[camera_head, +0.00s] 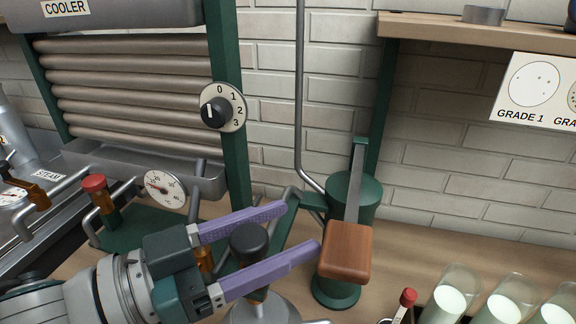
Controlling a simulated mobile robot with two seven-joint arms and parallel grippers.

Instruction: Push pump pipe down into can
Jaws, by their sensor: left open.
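My left gripper (305,228) comes in from the lower left with its two purple fingers spread open. A dark round knob (249,241) shows between the fingers; I cannot tell whether they touch it. Below the fingers is the grey metal top of a can (262,309), cut off by the lower edge. The green pump (352,195) with a wooden handle block (346,250) stands right of the fingertips. A thin grey pipe (299,90) runs down the wall and bends toward the pump. A bent pipe (287,205) reaches left from the pump, its lower part hidden behind the gripper. My right gripper is not in view.
A dial (222,110) is on the green post and a gauge (164,189) stands below the cooler (130,90). A red-topped valve (97,190) is left of my gripper. Several glass jars (447,300) with white contents stand at the lower right. Bare wooden counter (430,255) lies behind them.

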